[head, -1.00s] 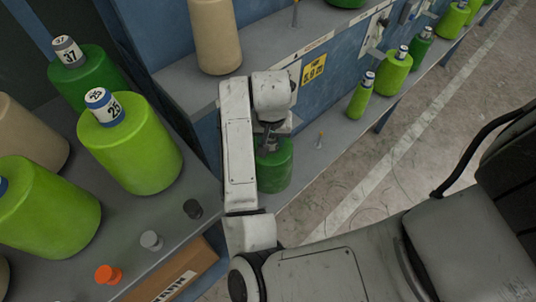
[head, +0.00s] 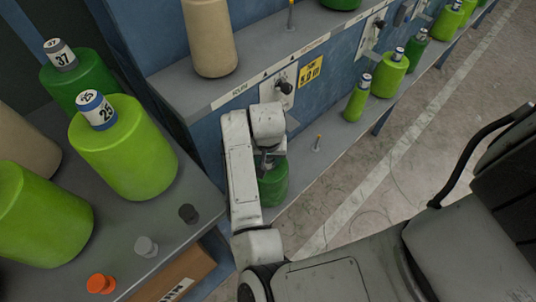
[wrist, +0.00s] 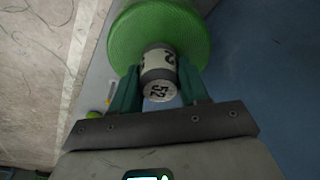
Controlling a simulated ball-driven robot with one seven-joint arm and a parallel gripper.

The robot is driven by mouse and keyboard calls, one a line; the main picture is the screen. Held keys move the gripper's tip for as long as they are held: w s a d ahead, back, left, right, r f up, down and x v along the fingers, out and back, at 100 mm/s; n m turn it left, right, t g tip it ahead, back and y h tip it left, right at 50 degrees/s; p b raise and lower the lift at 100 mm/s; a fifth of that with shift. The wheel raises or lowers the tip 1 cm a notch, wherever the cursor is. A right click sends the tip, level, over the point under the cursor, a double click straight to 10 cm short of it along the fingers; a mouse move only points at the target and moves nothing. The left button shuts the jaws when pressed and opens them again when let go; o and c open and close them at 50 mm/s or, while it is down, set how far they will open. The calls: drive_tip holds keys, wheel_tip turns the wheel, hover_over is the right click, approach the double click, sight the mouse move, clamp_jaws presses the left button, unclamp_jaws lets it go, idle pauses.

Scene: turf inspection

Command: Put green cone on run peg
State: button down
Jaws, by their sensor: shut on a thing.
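My gripper (head: 268,158) is shut on the grey-and-white neck, marked 52, of a green cone. In the wrist view, the gripper's dark green fingers (wrist: 160,88) flank that neck. The green cone (head: 273,186) hangs below my wrist near the lower shelf; it also shows in the wrist view (wrist: 190,30). I cannot tell whether its base touches the shelf. Another bare peg (head: 291,15) stands on the upper shelf.
A tan cone (head: 209,38) stands on the upper shelf above my arm. Several green cones line the shelf at back right. A left table (head: 150,208) holds large cones and black, grey and orange (head: 101,284) plugs. Bare floor (head: 380,180) lies right.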

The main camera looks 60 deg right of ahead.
drive_tip(key=c, duration=0.6)
unclamp_jaws()
drive_tip(key=shift+o, duration=0.2)
wheel_tip(320, 180, up, 12)
drive_tip(key=a+f+p, duration=0.1)
drive_tip(key=a+p, duration=0.1)
drive_tip(key=d+r+n+t+h, duration=0.2)
drive_tip(key=d+r+n+h, duration=0.15)
drive_tip(key=d+r, duration=0.4)
drive_tip(key=s+a+f+n+g+y, duration=0.1)
drive_tip(key=s+a+f+n+y, duration=0.4)
drive_tip(key=s+a+f, duration=0.8)
drive_tip(key=a+f+n, duration=0.2)
drive_tip(key=a+n, duration=0.1)
drive_tip(key=a, duration=0.1)
drive_tip(key=shift+s+g, duration=0.4)
drive_tip(key=shift+f, duration=0.1)
